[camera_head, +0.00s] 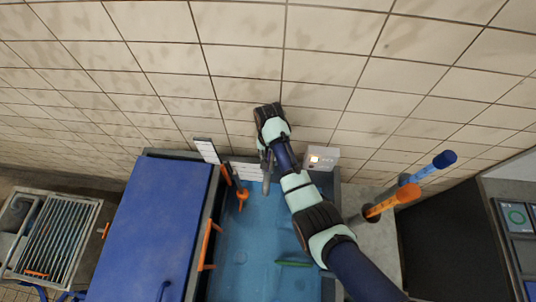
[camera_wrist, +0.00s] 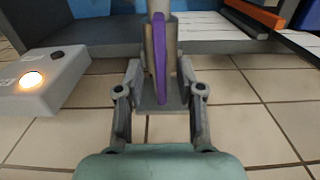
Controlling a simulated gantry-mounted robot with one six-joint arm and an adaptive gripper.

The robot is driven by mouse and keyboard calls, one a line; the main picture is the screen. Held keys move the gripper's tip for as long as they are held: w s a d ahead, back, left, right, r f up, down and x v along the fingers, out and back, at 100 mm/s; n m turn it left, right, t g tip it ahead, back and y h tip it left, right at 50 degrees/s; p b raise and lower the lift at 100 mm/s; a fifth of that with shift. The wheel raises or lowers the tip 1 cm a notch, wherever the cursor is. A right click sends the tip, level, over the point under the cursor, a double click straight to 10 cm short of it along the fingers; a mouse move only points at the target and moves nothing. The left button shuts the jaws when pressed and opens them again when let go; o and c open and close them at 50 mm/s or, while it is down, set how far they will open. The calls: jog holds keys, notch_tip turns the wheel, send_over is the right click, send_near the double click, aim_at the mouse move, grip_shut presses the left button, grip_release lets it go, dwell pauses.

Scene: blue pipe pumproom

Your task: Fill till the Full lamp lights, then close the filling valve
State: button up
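My gripper (camera_head: 266,168) reaches down at the far end of the blue basin, by the wall. In the wrist view its fingers (camera_wrist: 161,60) close in on both sides of an upright purple lever (camera_wrist: 160,62), and they seem shut on it. The lever runs in front of a pale pipe (camera_wrist: 158,6). A grey lamp box (camera_head: 322,157) stands to the right of my gripper; in the wrist view it is at the left. One round lamp (camera_wrist: 31,80) on it glows warm orange-white. A second round piece (camera_wrist: 57,53) is dark. Their labels are not readable.
A large blue cover (camera_head: 150,225) with orange handles lies to the left of the blue basin (camera_head: 262,255). Orange (camera_head: 395,199) and blue (camera_head: 430,168) handles stand to the right of my arm. A tiled wall (camera_head: 300,70) closes the back. A wire rack (camera_head: 50,235) is at far left.

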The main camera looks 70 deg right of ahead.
jog(key=shift+f, duration=0.35)
grip_shut()
jog(key=shift+r+n, duration=0.15)
jog(key=shift+n, duration=0.15)
jog(key=n+p, duration=0.2)
jog(key=n, duration=0.1)
jog(key=shift+n, duration=0.3)
jog(key=n+p, duration=0.2)
jog(key=n, duration=0.2)
jog(key=shift+n, duration=0.3)
jog(key=n+p, duration=0.1)
jog(key=n, duration=0.3)
jog(key=shift+n, duration=0.3)
jog(key=n+p, duration=0.1)
jog(key=n, duration=0.3)
jog(key=shift+n, duration=0.3)
